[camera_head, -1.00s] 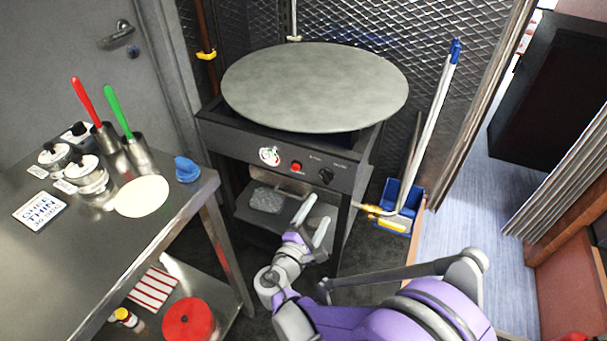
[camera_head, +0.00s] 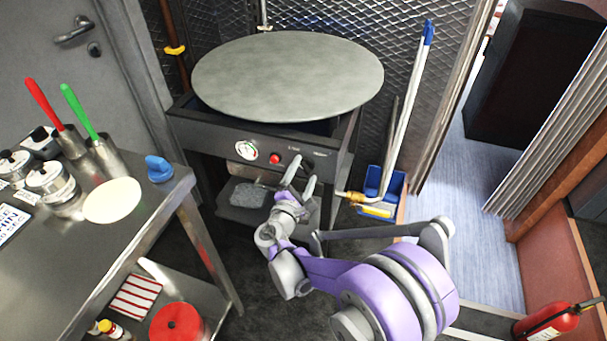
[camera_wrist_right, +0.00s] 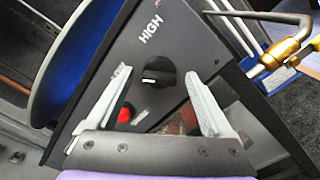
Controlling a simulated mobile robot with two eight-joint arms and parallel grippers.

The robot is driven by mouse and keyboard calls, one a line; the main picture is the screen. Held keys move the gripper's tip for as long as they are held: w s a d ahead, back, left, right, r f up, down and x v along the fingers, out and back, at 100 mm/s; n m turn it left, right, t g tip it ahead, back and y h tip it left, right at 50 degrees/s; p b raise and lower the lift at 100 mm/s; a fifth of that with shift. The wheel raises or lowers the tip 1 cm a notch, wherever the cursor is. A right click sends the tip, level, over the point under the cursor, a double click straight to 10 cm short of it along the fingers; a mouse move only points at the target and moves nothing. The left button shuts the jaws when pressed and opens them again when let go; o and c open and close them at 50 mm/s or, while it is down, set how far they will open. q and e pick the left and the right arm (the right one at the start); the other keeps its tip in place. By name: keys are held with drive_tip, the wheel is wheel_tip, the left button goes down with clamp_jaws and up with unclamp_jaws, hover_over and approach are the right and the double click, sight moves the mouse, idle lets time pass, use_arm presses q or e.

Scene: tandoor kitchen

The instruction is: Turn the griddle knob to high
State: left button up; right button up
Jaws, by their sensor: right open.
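The griddle is a large round grey plate (camera_head: 288,76) on a dark stand with a front panel (camera_head: 212,137). The black griddle knob (camera_wrist_right: 159,72) shows in the right wrist view, between and beyond my fingers, with a white mark on its face. The word HIGH (camera_wrist_right: 150,29) is printed on the panel above it. In the head view the knob is mostly hidden behind my fingers. My right gripper (camera_head: 300,172) is open in front of the panel, its fingers on either side of the knob without visible contact. My left gripper is not in view.
A red button (camera_head: 274,158) and a round gauge (camera_head: 246,150) sit left of the knob. A brass valve (camera_head: 352,197) and a blue bucket (camera_head: 382,186) with a mop stand to the right. A steel table (camera_head: 120,222) is at the left.

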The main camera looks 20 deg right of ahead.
clamp_jaws()
idle(0.5)
drive_tip(key=shift+m, duration=0.4)
drive_tip(key=m, duration=0.3)
drive_tip(key=shift+p, duration=0.35)
drive_tip(key=m, duration=0.3)
drive_tip(key=shift+f+m+p, duration=0.15)
drive_tip(key=shift+m+p, duration=0.15)
drive_tip(key=shift+p, duration=0.05)
drive_tip(key=m+p, duration=0.1)
drive_tip(key=m, duration=0.5)
drive_tip(key=shift+f, duration=0.15)
drive_tip(key=shift+m, duration=0.4)
